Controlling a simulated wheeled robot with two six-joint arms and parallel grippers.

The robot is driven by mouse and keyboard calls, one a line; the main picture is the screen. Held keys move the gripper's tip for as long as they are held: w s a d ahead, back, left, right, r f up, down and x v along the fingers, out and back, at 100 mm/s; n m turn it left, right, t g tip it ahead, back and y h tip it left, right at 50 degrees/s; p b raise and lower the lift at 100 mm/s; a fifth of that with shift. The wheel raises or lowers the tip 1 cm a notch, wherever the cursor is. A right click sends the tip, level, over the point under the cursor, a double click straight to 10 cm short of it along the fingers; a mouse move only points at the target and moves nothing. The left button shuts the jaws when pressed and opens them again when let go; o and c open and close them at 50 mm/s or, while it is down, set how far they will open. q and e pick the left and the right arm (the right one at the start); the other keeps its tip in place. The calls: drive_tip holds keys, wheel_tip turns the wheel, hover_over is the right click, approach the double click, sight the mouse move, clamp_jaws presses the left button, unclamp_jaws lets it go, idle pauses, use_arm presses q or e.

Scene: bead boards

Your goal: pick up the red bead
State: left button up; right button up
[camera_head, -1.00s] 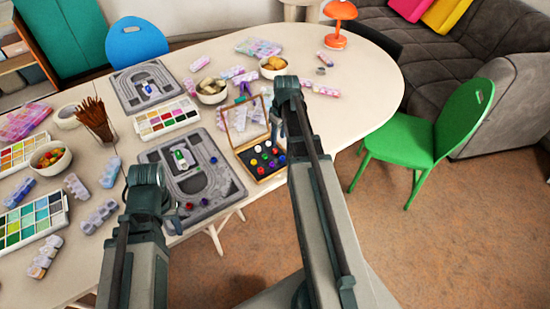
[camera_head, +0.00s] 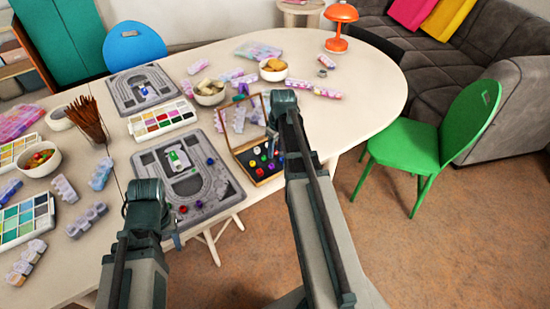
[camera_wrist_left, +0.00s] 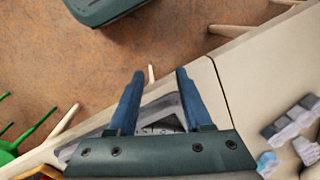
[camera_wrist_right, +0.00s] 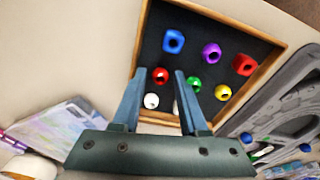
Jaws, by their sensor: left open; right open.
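A small round red bead (camera_wrist_right: 160,75) lies in the open wooden box in the right wrist view. A larger red bead (camera_wrist_right: 243,64) lies in the same box, farther right. My right gripper (camera_wrist_right: 160,72) is open and empty, its fingertips either side of the small red bead in that picture; I cannot tell its height above it. In the head view the right arm partly hides the box (camera_head: 262,181). Another red bead (camera_head: 183,209) lies on the near grey bead board (camera_head: 228,193). My left gripper (camera_wrist_left: 154,72) is open and empty by the table's front edge.
Blue (camera_wrist_right: 173,41), purple (camera_wrist_right: 211,53), green (camera_wrist_right: 193,84), yellow (camera_wrist_right: 222,92) and white (camera_wrist_right: 151,101) beads share the box. Its raised lid (camera_head: 243,116) stands at the back left. A paint palette (camera_head: 161,120) and bowls are behind. A green chair (camera_head: 430,150) stands to the right.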

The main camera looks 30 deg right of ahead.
sight(276, 155)
clamp_jaws()
drive_tip(key=shift+r, duration=0.1)
idle(0.3)
drive_tip(key=shift+r+p, duration=0.85)
drive_tip(key=shift+p, duration=0.15)
wheel_tip(276, 155, up, 2)
drive_tip(key=shift+p, duration=1)
drive_tip(key=s+a, duration=0.3)
drive_tip(key=a, duration=0.1)
drive_tip(key=s+a, duration=0.3)
drive_tip(key=a, duration=0.2)
drive_tip(key=s+a+r+p, duration=0.1)
drive_tip(key=s+a, duration=0.2)
drive_tip(key=a, duration=0.1)
drive_tip(key=shift+a+r, duration=0.1)
drive_tip(key=shift+a, duration=0.05)
